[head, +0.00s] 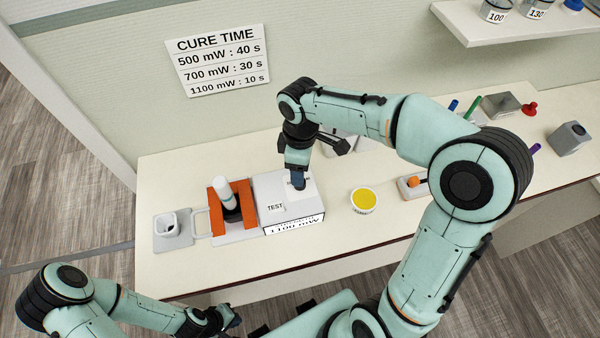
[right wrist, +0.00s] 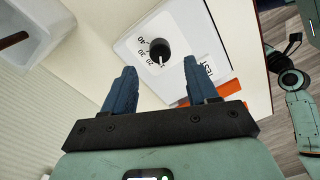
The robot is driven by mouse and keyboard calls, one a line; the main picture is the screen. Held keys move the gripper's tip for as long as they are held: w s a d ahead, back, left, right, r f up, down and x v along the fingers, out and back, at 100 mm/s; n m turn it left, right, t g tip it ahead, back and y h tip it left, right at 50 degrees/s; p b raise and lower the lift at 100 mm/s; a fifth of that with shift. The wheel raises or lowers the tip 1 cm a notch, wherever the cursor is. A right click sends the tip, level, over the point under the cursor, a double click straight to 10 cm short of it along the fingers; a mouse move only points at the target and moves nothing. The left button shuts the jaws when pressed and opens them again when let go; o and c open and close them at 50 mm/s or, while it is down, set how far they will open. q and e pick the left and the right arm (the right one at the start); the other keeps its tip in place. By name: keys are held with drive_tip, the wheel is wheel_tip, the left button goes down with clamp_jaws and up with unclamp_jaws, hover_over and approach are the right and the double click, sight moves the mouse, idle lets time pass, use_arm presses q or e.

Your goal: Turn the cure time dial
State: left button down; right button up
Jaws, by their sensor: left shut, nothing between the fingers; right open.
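A white box unit (head: 258,188) stands on the counter, with a TEST label on top and a front display reading 1100 mW. In the right wrist view its black round dial (right wrist: 160,48) shows, with small numbers around one side; I cannot tell the exact setting. My right gripper (right wrist: 158,88) is open, its blue fingers apart and nothing between them, with the dial beyond the tips. In the head view the right gripper (head: 298,182) is over the box top and hides the dial. My left gripper (head: 230,318) is shut and empty, below the counter's front edge.
A wall sign (head: 217,60) lists cure times, including 1100 mW : 10 s. An orange stand (head: 234,206) is left of the box, with a grey holder (head: 172,230) beyond. A yellow-topped cup (head: 364,201) is to the right. A shelf (head: 520,28) hangs above.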

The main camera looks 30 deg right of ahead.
wheel_tip(320, 180, up, 8)
drive_tip(key=shift+p, duration=0.45)
idle(0.3)
